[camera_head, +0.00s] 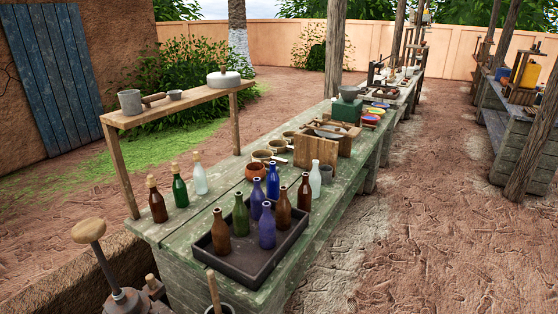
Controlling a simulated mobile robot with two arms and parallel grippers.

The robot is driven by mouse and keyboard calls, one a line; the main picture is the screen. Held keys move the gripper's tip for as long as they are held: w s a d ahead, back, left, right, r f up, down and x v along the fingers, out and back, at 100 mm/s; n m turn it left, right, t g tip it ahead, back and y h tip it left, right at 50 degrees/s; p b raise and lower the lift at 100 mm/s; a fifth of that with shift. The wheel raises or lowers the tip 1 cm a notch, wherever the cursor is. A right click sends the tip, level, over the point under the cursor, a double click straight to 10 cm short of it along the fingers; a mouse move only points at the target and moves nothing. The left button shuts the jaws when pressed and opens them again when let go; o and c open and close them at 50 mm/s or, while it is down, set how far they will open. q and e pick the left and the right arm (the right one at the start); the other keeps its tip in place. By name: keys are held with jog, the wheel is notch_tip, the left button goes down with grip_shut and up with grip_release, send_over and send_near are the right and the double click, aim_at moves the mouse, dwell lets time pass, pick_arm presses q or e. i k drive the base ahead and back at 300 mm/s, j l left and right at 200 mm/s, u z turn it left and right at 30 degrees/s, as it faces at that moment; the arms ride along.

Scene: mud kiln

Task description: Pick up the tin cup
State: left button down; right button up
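A grey metal cup (130,102), which looks like the tin cup, stands upright at the left end of a raised wooden shelf (198,98). A wooden-handled item (153,99) lies just to its right. A smaller grey cup (175,95) stands further right on the same shelf. Neither of my grippers is in view.
A lidded pale pot (223,79) sits at the shelf's right end. Several bottles stand on the green table (165,228) and in a dark tray (243,277). A wooden-knobbed tool (89,231) rises at lower left. Open dirt ground lies to the right.

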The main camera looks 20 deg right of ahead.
aim_at(325, 175)
jog(key=i+l+u, duration=0.15)
jog(key=l, duration=0.55)
jog(key=i+l+u, duration=0.15)
jog(key=l, duration=0.6)
jog(key=l+u, duration=0.15)
jog(key=l, duration=0.55)
